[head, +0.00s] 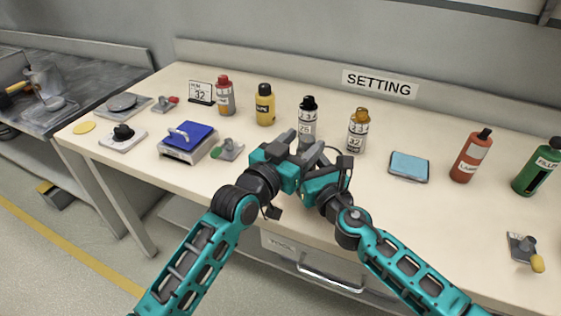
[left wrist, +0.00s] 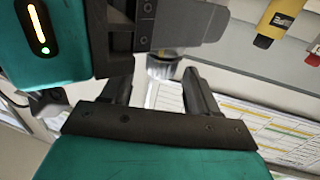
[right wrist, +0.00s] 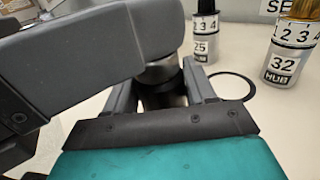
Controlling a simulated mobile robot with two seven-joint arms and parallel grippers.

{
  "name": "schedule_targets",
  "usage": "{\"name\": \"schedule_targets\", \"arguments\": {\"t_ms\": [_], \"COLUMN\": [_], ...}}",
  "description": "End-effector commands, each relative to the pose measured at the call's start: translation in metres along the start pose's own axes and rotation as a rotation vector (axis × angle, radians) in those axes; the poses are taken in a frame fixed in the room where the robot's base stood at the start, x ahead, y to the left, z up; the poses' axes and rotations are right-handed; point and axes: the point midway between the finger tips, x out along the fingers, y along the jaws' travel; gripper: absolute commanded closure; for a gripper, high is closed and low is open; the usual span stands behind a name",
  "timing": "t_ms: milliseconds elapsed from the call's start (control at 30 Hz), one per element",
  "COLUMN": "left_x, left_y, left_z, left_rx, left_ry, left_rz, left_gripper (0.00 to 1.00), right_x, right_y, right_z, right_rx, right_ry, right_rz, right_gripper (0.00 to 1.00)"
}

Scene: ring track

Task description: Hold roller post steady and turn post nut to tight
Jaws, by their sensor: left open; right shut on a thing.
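The roller post and its nut are mostly hidden by my grippers in the head view. In the right wrist view, a dark upright piece (right wrist: 165,98), seemingly the post, stands between the fingers of my right gripper (right wrist: 172,92), which is shut on it. A round grey metal piece (right wrist: 158,72), perhaps the post nut, sits above it. A metal cylinder (left wrist: 163,66) also shows beyond the open fingers of my left gripper (left wrist: 160,92). In the head view my left gripper (head: 284,146) and right gripper (head: 313,157) are close together at the bench's middle.
Behind the grippers stand a black-capped hub bottle (head: 307,122) and an orange-capped hub bottle (head: 358,132). A blue pad (head: 409,166) lies to the right, a blue-topped block (head: 188,138) to the left. A black ring (right wrist: 240,78) lies near the bottles. The bench front is mostly clear.

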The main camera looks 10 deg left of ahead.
Motion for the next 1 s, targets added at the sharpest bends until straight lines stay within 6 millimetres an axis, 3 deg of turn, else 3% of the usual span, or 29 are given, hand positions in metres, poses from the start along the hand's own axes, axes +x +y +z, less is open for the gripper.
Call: {"name": "schedule_targets", "arguments": {"t_ms": [200,433,600,967,1000], "left_x": [-0.046,-0.083,-0.094,-0.095,-0.095], "left_y": [0.000,0.000,0.000,0.000,0.000], "left_z": [0.002,0.001,0.000,0.000,0.000], "left_rx": [0.000,0.000,0.000,0.000,0.000], "left_ry": [-0.003,-0.002,0.000,0.000,0.000], "left_rz": [0.000,-0.001,0.000,0.000,0.000], "left_gripper": [0.40,0.40,0.40,0.40,0.40], "right_x": [0.000,0.000,0.000,0.000,0.000], "right_y": [-0.001,-0.001,-0.001,-0.001,-0.001], "right_z": [-0.001,-0.001,-0.001,-0.001,-0.001], "right_rx": [0.000,0.000,0.000,0.000,0.000], "right_ry": [0.001,0.001,0.001,0.001,0.001], "right_rz": [-0.001,-0.001,-0.001,-0.001,-0.001], "right_gripper": [0.85,0.85,0.85,0.85,0.44]}}
